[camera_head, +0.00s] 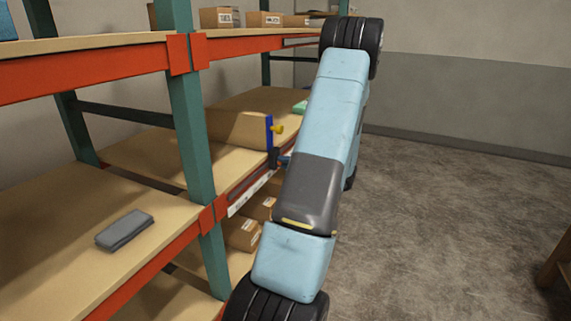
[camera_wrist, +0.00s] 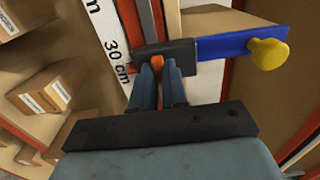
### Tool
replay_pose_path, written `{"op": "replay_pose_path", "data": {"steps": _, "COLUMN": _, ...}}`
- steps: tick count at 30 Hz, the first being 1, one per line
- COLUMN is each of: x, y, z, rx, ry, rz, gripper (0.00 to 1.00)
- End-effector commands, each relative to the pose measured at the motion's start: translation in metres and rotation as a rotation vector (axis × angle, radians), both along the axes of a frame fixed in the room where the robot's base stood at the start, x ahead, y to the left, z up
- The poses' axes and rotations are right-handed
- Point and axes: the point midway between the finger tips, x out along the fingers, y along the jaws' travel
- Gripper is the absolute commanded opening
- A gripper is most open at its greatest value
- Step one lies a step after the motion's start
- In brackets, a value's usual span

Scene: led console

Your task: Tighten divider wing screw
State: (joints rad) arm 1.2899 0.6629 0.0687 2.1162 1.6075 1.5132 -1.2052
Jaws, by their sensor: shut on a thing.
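The divider is a blue plate (camera_wrist: 230,46) with a yellow knob (camera_wrist: 270,54) at its outer end; in the head view the plate (camera_head: 269,132) stands upright at the shelf's front edge. A dark clamp block (camera_wrist: 178,52) joins it to the shelf edge. The orange wing screw (camera_wrist: 157,62) is at the block. My gripper (camera_wrist: 159,72) is shut on the wing screw, one finger on each side; the fingers hide part of it. In the head view my arm hides most of my gripper and the wing screw.
A white ruler strip (camera_wrist: 110,38) marked "30 cm" runs along the shelf edge beside the clamp. Cardboard boxes (camera_head: 241,234) sit on the lower shelf. A grey folded item (camera_head: 125,229) lies on the nearer shelf. A green upright (camera_head: 188,110) stands left of my arm.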

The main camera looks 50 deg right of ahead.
Motion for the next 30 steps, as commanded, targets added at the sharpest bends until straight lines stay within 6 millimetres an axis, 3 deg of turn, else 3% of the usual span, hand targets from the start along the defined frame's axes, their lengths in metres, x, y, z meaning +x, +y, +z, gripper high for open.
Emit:
{"op": "replay_pose_path", "data": {"steps": 11, "x": -0.0005, "y": 0.0016, "z": -0.0024, "rx": 0.159, "ry": 0.050, "rz": -0.001, "gripper": 0.00}}
{"op": "replay_pose_path", "data": {"steps": 30, "x": -0.0012, "y": 0.0016, "z": -0.0036, "rx": 0.733, "ry": 0.217, "rz": -0.003, "gripper": 0.00}}
